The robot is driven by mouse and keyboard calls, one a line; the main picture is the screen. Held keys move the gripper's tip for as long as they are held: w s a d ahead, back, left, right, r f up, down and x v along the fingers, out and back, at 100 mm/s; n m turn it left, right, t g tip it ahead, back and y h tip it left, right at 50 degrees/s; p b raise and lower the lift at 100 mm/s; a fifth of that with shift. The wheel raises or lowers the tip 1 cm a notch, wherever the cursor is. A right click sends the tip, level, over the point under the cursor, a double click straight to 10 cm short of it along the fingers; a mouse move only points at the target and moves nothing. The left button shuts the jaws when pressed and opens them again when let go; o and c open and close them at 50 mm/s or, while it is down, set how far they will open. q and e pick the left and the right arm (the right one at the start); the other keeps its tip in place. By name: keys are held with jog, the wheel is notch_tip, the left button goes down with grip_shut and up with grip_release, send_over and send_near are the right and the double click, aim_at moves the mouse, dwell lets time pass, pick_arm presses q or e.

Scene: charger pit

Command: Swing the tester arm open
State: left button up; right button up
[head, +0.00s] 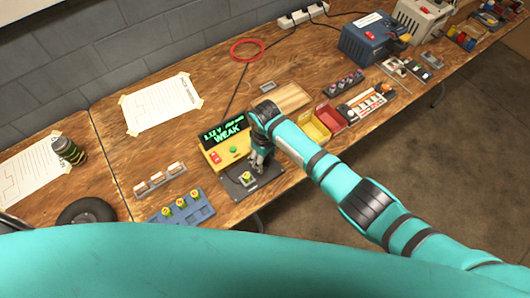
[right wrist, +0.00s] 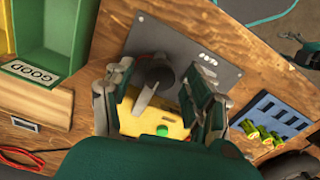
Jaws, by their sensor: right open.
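The yellow tester (head: 228,152) stands near the table's front edge. Its display (head: 224,132) reads 1.12 V and WEAK in green. A dark base plate (head: 238,192) lies in front of it, with a small yellowish part (head: 247,178) on it. In the right wrist view the grey tester arm (right wrist: 145,97) runs from a dark round part (right wrist: 157,73) over the plate toward the yellow body. My right gripper (right wrist: 158,105) is open, its fingers on either side of the arm; contact is unclear. What seems to be my left gripper (right wrist: 303,52) shows only partly at the right edge.
A blue holder (head: 181,208) with several yellow-green cells lies left of the plate. A row of cells (head: 159,180) lies behind it. Yellow and red bins (head: 314,127) stand to the right. Paper sheets (head: 160,102) and a red cable ring (head: 247,50) lie farther back.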

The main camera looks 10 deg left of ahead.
notch_tip(320, 180, up, 12)
dwell(0.4)
jog(key=shift+f, duration=0.1)
dwell(0.3)
